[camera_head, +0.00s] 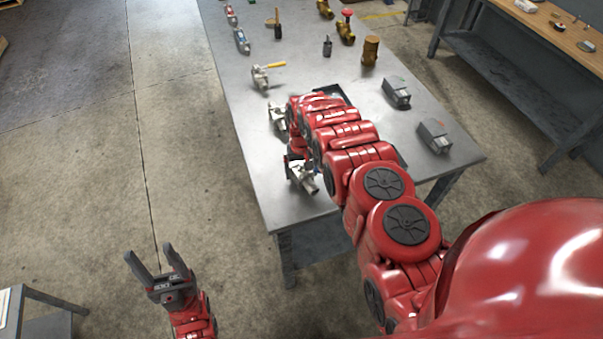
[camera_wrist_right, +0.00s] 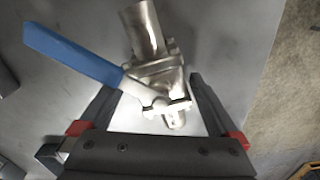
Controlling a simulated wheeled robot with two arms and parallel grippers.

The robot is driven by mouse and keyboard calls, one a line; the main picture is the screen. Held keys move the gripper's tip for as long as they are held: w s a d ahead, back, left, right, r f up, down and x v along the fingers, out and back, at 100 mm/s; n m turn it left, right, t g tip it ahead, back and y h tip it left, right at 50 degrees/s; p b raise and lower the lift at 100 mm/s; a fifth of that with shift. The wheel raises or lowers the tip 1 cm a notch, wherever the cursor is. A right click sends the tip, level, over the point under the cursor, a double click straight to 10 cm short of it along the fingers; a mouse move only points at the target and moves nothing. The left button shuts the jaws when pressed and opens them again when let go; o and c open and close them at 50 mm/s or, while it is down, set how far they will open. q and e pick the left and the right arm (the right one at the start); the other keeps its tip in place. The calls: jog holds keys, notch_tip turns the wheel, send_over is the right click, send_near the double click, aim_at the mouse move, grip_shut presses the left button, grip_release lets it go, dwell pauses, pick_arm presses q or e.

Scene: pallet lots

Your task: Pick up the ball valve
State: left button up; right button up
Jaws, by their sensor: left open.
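A silver metal ball valve with a blue lever lies near the front left edge of the grey table (camera_head: 265,185). The valve shows in the head view (camera_head: 304,180) and in the right wrist view (camera_wrist_right: 160,80), its blue lever pointing up and left there. My right gripper (camera_wrist_right: 156,85) is open, its fingers on either side of the valve body with small gaps visible. In the head view my right arm partly hides this gripper and the valve. My left gripper (camera_head: 148,262) is open and empty above the floor, left of the table.
Another silver valve (camera_head: 278,118) and a yellow-handled valve (camera_head: 261,77) lie farther back. Grey boxes (camera_head: 434,135) stand on the right, a dark tray lies partly under my arm, and brass fittings (camera_head: 370,50) stand at the back. A workbench (camera_head: 560,40) is at upper right.

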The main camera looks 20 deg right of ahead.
grip_shut()
jog(key=shift+w+r, duration=0.1)
jog(key=shift+r, duration=0.1)
dwell(0.5)
